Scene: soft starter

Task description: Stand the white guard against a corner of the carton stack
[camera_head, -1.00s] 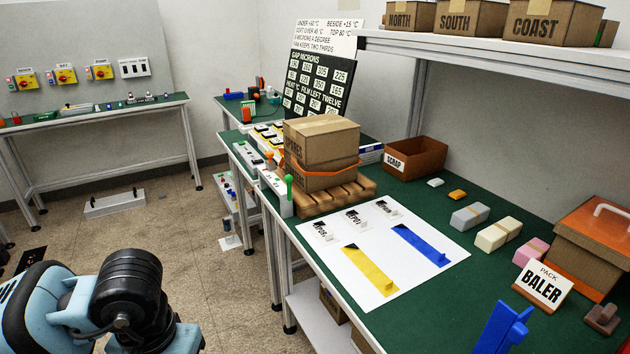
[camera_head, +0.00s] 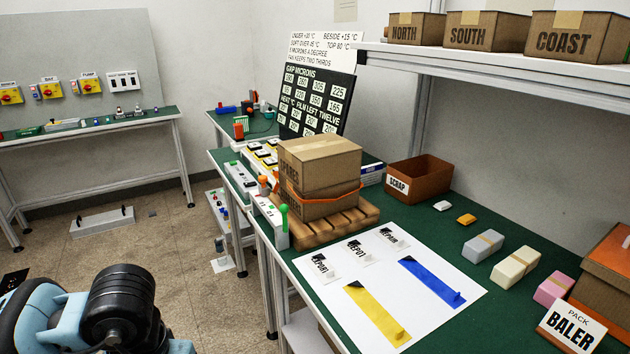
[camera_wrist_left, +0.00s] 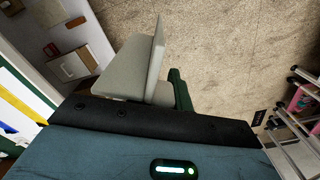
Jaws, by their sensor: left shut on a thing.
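The carton stack is two brown cartons (camera_head: 318,165) on a wooden pallet (camera_head: 335,228) on the green bench. An orange strap (camera_head: 318,195) runs around it, and the upper carton sits a little askew. In the left wrist view, a pale angled piece, the white guard (camera_wrist_left: 125,75), is held in my left gripper (camera_wrist_left: 178,92) above the floor. One dark green finger shows beside the guard; the other finger is hidden. In the head view only my left arm shows at the lower left, away from the stack; its gripper and the guard are out of frame. My right gripper is not visible.
A white sheet (camera_head: 322,289) with a yellow strip (camera_head: 376,313) and a blue strip (camera_head: 430,282) lies before the pallet. A green-handled device (camera_head: 270,222) stands close at the pallet's left. The scrap bin (camera_head: 425,175) is behind right; the BALER sign (camera_head: 572,325) is at front right.

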